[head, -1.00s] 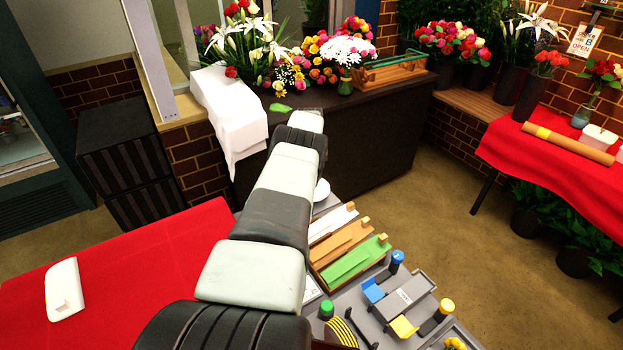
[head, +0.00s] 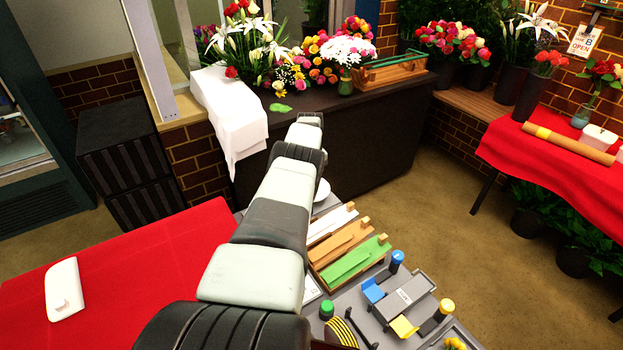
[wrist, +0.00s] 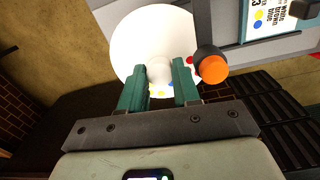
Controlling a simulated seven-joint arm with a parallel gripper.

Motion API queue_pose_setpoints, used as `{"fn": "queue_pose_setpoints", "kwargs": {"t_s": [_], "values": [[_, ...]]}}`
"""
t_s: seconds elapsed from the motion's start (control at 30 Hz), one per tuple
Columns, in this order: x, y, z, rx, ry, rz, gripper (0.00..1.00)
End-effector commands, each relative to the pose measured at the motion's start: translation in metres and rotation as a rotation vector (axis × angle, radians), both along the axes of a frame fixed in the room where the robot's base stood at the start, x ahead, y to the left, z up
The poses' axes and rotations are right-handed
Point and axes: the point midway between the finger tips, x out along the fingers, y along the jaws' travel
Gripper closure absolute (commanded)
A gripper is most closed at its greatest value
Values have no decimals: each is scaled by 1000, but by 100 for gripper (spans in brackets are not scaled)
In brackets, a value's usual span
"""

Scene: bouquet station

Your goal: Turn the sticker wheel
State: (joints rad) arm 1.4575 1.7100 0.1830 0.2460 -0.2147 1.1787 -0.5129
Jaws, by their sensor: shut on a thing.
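The sticker wheel (wrist: 135,40) is a white disc in the upper middle of the wrist view. A pale round knob (wrist: 159,72) stands out from it. A few coloured dots, yellow, blue and red, show near its lower edge. My gripper (wrist: 160,82) has its two green fingers on either side of the knob, shut on it. In the head view only a small white edge of the wheel (head: 323,188) shows beside my arm; the gripper itself is hidden there.
An orange-capped post (wrist: 213,68) stands just right of my gripper. A printed card (wrist: 270,18) lies beyond it. In the head view, wooden and green holders (head: 350,255) and a grey device (head: 404,298) sit right of my arm. A red-covered table (head: 150,265) lies left.

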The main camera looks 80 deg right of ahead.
Motion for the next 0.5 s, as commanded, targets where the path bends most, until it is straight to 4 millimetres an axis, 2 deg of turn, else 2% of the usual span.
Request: {"fn": "queue_pose_setpoints", "kwargs": {"t_s": [0.23, 0.5], "values": [[0, 1, 0, 2, 2, -204, 99], [0, 2, 0, 5, 1, -246, 99]]}}
